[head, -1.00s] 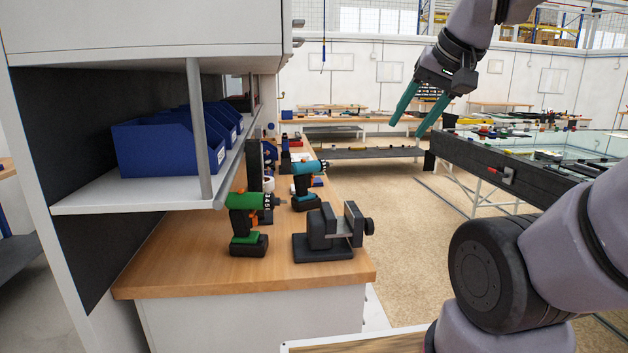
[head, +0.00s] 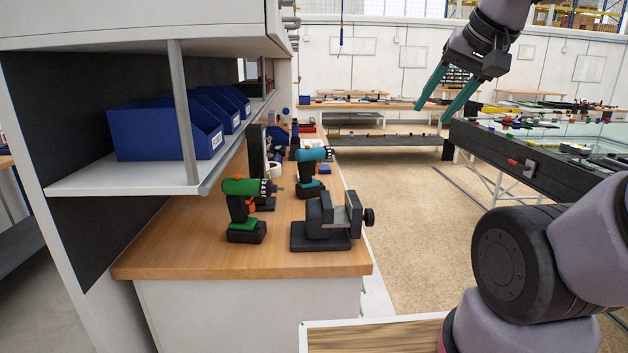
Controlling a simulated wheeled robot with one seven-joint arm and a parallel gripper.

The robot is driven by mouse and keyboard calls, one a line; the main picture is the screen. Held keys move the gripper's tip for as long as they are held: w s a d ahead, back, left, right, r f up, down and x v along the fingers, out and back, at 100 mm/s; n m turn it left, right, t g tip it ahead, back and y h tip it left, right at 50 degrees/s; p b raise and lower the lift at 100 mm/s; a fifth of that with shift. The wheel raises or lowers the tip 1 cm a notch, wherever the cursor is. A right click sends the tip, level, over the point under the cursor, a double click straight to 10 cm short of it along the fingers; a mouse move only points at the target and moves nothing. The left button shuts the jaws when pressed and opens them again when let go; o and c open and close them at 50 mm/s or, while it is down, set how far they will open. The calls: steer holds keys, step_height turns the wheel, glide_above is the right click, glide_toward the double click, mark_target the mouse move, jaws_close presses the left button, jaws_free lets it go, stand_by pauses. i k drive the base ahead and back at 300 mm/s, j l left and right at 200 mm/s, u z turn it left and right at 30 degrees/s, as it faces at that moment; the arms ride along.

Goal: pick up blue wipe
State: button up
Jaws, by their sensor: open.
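I cannot make out the blue wipe for sure. A small flat blue patch (head: 324,169) lies on the wooden workbench (head: 190,255), just behind and right of the teal drill; it is too small to tell what it is. My gripper (head: 432,115) is at the upper right of the head view, with its two teal fingers apart and pointing down to the left. Nothing is between them. It is raised in the air, well apart from the workbench.
A green drill (head: 240,208), the teal drill (head: 312,158) and a grey vise (head: 330,222) stand on the workbench. Blue bins (head: 165,140) sit on the shelf (head: 115,182) above its left side. A black-framed table (head: 500,148) stands at right. Open floor (head: 415,220) lies between.

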mark_target(323, 169)
steer(key=i+l+u, duration=0.15)
steer(key=l, duration=0.35)
steer(key=i+l+u, duration=0.15)
steer(key=l, duration=0.3)
steer(key=i+l+u, duration=0.2)
steer(key=l, duration=0.3)
steer(key=l+u, duration=0.15)
steer(key=l, duration=0.4)
steer(key=i+l+u, duration=0.3)
steer(key=i+l, duration=0.15)
steer(key=l, duration=0.15)
steer(key=i+l+u, duration=0.15)
steer(key=l, duration=0.15)
steer(key=i+l+u, duration=0.15)
steer(key=l, duration=0.2)
steer(key=i+l+u, duration=0.15)
steer(key=l, duration=0.25)
steer(key=i+l+u, duration=0.2)
steer(key=l, duration=0.2)
steer(key=i+l, duration=0.2)
steer(key=i+l+u, duration=0.1)
steer(key=l, duration=0.35)
steer(key=i+l+u, duration=0.1)
steer(key=l, duration=0.25)
steer(key=i+l, duration=0.3)
